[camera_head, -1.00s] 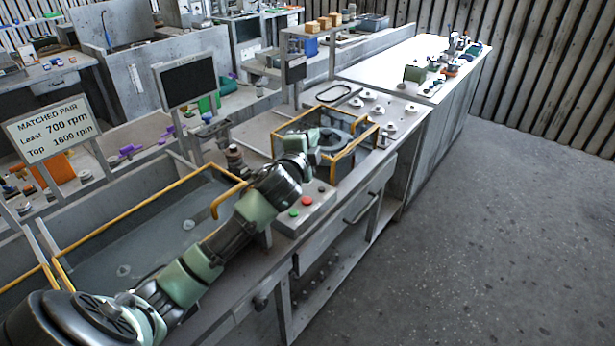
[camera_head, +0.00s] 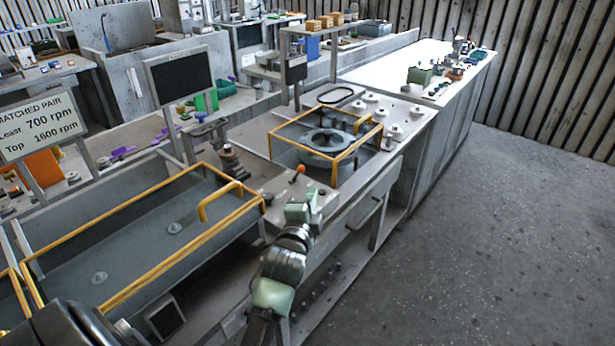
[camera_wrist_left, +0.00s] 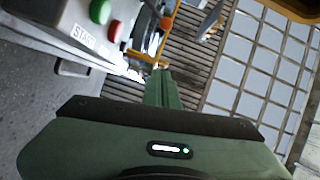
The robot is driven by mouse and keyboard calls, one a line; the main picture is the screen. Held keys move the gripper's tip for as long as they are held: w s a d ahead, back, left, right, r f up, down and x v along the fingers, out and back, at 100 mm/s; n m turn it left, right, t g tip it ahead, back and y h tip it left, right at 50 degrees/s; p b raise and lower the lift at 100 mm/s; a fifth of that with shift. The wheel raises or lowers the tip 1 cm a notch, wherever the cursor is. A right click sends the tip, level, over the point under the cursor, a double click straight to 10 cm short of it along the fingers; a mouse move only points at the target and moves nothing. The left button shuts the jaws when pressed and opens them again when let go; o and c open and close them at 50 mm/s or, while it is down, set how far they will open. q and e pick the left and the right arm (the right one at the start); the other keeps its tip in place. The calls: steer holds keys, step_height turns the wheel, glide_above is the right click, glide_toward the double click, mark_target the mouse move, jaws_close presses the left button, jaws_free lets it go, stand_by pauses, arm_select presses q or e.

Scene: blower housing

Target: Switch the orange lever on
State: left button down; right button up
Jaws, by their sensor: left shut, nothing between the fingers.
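The orange-tipped lever (camera_head: 297,171) stands on the bench top just left of the front of the yellow-railed blower housing (camera_head: 326,142). In the head view its stem leans, with the orange knob at the upper end. My left gripper (camera_head: 305,197) is just below and in front of the lever, over the control box, apart from the knob in this view. In the left wrist view the green fingers (camera_wrist_left: 163,88) are shut together and empty. An orange knob (camera_wrist_left: 166,23) shows beyond their tips. My right gripper is not in view.
The control box (camera_wrist_left: 68,32) beside the gripper carries a red button (camera_wrist_left: 115,30), a green button (camera_wrist_left: 100,11) and a START label. A yellow-railed tank (camera_head: 135,235) lies to the left. A dark screen (camera_head: 180,75) stands behind. Open floor (camera_head: 490,240) is at the right.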

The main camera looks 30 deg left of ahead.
mark_target(297, 175)
arm_select(q)
steer(key=shift+w, duration=0.1)
steer(key=p+x, duration=0.1)
steer(key=x, duration=0.8)
steer(key=shift+w+a+r+p, duration=0.1)
steer(key=shift+w+p, duration=0.15)
steer(key=shift+p, duration=0.15)
steer(key=a, duration=0.1)
steer(key=a+p, duration=0.1)
steer(key=a, duration=0.1)
steer(key=shift+a+f, duration=0.1)
steer(key=shift+f, duration=0.2)
steer(key=shift+s+a+f, duration=0.1)
steer(key=shift+a+f, duration=0.05)
steer(key=shift+a, duration=0.35)
steer(key=shift+d, duration=0.1)
